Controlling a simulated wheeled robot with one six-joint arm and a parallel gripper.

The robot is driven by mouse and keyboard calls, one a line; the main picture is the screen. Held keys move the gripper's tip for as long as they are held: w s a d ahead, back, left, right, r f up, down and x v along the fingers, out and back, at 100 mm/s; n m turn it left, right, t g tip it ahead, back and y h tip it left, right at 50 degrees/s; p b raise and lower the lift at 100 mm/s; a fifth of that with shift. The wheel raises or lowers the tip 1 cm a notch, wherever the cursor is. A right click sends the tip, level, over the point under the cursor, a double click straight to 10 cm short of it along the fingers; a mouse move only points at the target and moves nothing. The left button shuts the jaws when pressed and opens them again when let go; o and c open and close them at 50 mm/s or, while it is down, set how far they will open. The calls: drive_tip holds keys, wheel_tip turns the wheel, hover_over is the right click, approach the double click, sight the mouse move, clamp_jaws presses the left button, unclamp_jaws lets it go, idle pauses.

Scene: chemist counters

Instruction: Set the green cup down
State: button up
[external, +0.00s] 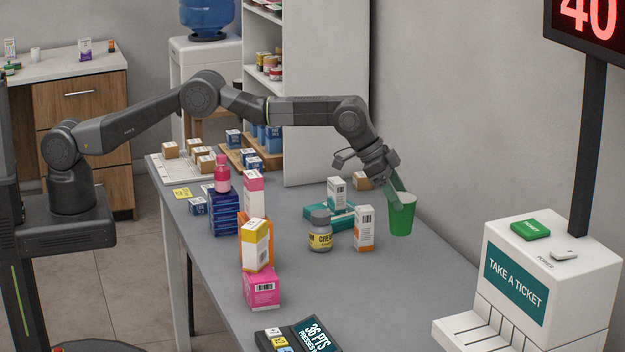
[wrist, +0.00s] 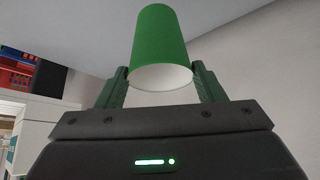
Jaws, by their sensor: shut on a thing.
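The green cup (external: 401,219) hangs at the end of my arm, near the right edge of the grey counter in the external view. It looks roughly upright, with its pale inside showing at the top. My gripper (external: 399,198) is shut on the cup near its rim. In the wrist view the green cup (wrist: 160,42) sits between the two dark fingers of my gripper (wrist: 161,76), its white open end facing the camera. Whether its base touches the counter or is above it, I cannot tell.
The grey counter (external: 370,295) is bare to the front and right of the cup. A white-and-orange box (external: 364,229), a grey jar (external: 320,231) and a teal box (external: 341,218) stand to its left. The ticket machine (external: 540,275) stands at right.

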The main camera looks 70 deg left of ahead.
drive_tip(key=s+d+m+g+h+b, duration=0.15)
drive_tip(key=s+d+m, duration=0.25)
drive_tip(key=s+d, duration=1.4)
drive_tip(key=f, duration=0.3)
drive_tip(key=s+f+p, duration=0.1)
drive_tip(key=f, duration=0.2)
drive_tip(key=a+f+p, duration=0.1)
drive_tip(key=f, duration=0.2)
drive_tip(key=shift+s+f, duration=0.1)
drive_tip(key=shift+s, duration=0.05)
drive_tip(key=shift+f, duration=0.1)
drive_tip(key=shift+f, duration=0.15)
drive_tip(key=o, duration=1.2)
drive_tip(key=shift+c, duration=0.2)
